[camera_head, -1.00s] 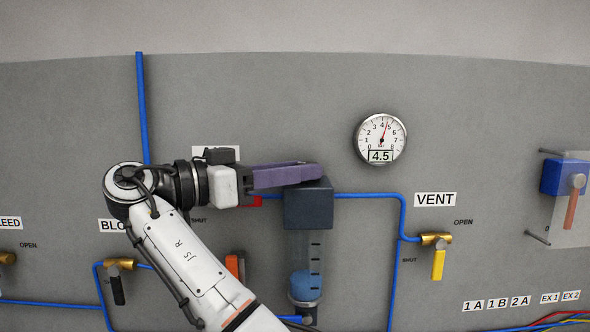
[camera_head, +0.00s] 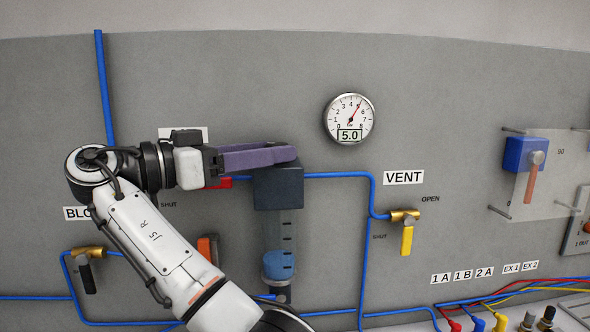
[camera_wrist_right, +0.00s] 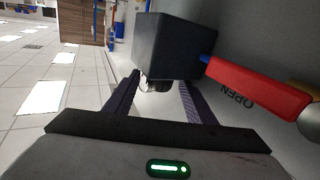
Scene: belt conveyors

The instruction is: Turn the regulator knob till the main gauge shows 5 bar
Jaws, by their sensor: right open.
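The main gauge (camera_head: 349,119) is a round white dial with a red needle, and its display reads 5.0. The regulator is a dark block (camera_head: 279,188) above a clear bowl with blue inside. My right gripper (camera_head: 288,154) has its purple fingers at the top of this block. In the right wrist view the block (camera_wrist_right: 172,45) stands just beyond the fingers. The dark regulator knob (camera_wrist_right: 155,85) shows partly between the open fingertips (camera_wrist_right: 159,86). In the head view the knob is hidden behind the fingers. My left gripper is not in view.
A red valve handle (camera_wrist_right: 260,88) is close to the right of the fingers in the wrist view. A yellow vent valve handle (camera_head: 407,240) hangs to the right of the regulator. Blue pipes cross the grey panel (camera_head: 230,80). A blue switch box (camera_head: 525,154) is at the right.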

